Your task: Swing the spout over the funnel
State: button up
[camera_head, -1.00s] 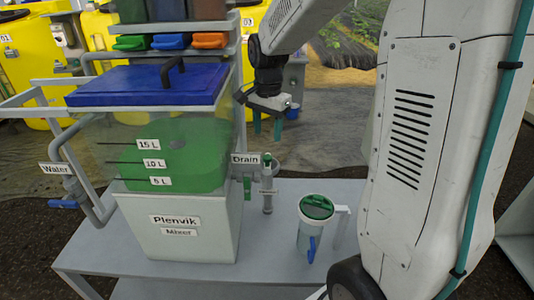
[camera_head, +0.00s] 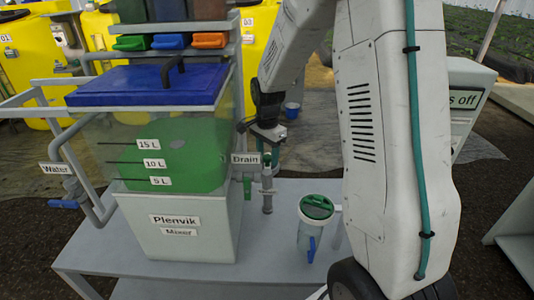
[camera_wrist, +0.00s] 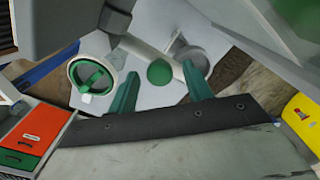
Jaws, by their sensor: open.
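The grey spout (camera_head: 267,190) hangs upright beside the mixer's Drain outlet, with a green knob (camera_head: 267,158) on top. In the wrist view the green knob (camera_wrist: 159,72) shows between the teal fingers, with a pale pipe (camera_wrist: 148,52) running past it. My gripper (camera_head: 268,150) is just above the knob, open. In the wrist view my gripper (camera_wrist: 160,70) has a finger on either side of the knob; contact cannot be told. A grey round cup that looks like the funnel (camera_wrist: 192,58) lies right of the knob; the arm largely hides it in the head view.
The Plenvik mixer tank (camera_head: 183,227) with green liquid and blue lid (camera_head: 145,86) stands left on the grey table (camera_head: 282,255). Coloured bins (camera_head: 170,42) are above. Table front is clear.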

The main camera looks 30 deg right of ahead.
jog(key=shift+c, duration=0.3)
grip_shut()
